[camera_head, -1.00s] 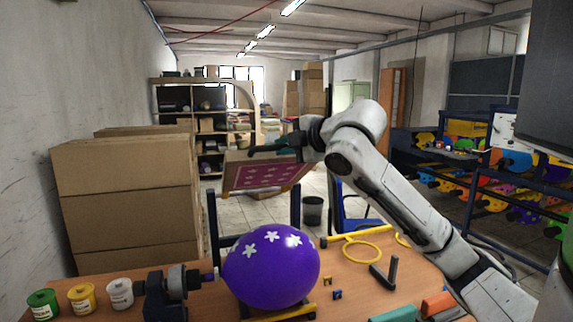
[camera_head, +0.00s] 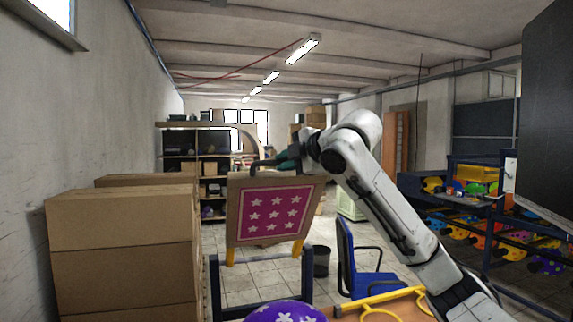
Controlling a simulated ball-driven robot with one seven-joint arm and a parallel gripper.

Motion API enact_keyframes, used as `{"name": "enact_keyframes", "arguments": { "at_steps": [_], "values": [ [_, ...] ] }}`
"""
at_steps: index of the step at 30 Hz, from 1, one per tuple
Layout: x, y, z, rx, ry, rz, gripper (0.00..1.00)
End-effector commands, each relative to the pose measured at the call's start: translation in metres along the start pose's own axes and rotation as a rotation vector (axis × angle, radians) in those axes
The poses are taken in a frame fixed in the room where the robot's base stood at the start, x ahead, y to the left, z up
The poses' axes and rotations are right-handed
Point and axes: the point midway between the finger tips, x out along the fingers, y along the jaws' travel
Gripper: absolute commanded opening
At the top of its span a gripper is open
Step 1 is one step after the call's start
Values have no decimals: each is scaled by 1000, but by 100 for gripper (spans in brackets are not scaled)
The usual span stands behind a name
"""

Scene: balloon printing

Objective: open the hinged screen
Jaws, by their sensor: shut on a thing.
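The hinged screen (camera_head: 237,212) is a wooden frame around a magenta panel with several white stars. It stands raised and tilted, with its printed face toward me, above a dark blue stand (camera_head: 262,284). Yellow supports show at its lower edge. My gripper (camera_head: 272,163) is at the screen's top edge and is shut on it; the exact contact is small and partly hidden. A purple balloon (camera_head: 284,312) with white stars shows only its top at the bottom edge of the view, below the screen.
Stacked cardboard boxes (camera_head: 120,225) stand at the left. A blue chair (camera_head: 365,275) and a dark bin (camera_head: 321,261) stand behind the worktable (camera_head: 405,306). A rack with colourful balloons (camera_head: 480,228) is at the right. A large dark panel (camera_head: 547,120) fills the right edge.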

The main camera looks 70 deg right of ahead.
Motion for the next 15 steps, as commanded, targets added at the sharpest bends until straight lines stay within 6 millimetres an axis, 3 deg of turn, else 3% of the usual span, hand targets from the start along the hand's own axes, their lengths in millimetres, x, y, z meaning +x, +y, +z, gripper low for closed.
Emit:
{"name": "enact_keyframes", "arguments": {
  "at_steps": [5, 6, 13, 15],
  "values": [
    [-1, 1, 1, 0, -2, 3, 0],
    [-1, 1, 1, 0, -2, 3, 20],
    [0, 0, 0, 0, -1, 1, 42],
    [0, 0, 0, 0, -1, 1, 42]
  ]
}}
